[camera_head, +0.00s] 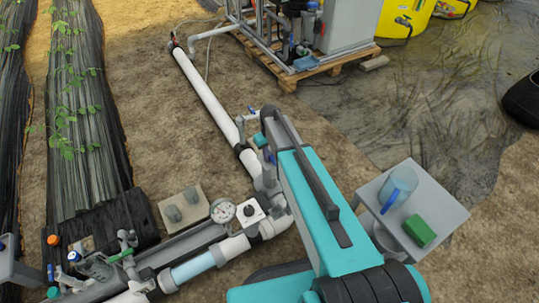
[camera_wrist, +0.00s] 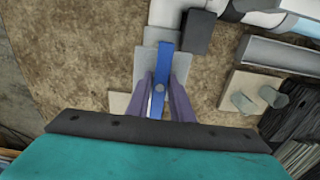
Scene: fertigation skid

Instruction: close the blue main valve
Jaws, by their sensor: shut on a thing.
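The blue main valve's handle (camera_wrist: 163,62) is a straight blue bar with a round pin, upright in the wrist view. It lies roughly lengthwise over a grey body (camera_wrist: 146,65). My gripper (camera_wrist: 161,82) has its two purple-grey fingers shut on the handle, one on each side. In the head view, a small bit of blue (camera_head: 270,157) shows beside my teal arm, next to the pipe. My arm hides most of the valve and the fingers there.
A white pipe (camera_head: 208,96) runs back to the skid on a pallet (camera_head: 305,75). A pressure gauge (camera_head: 223,211) and a white box with a black knob (camera_head: 252,212) stand left of my arm.

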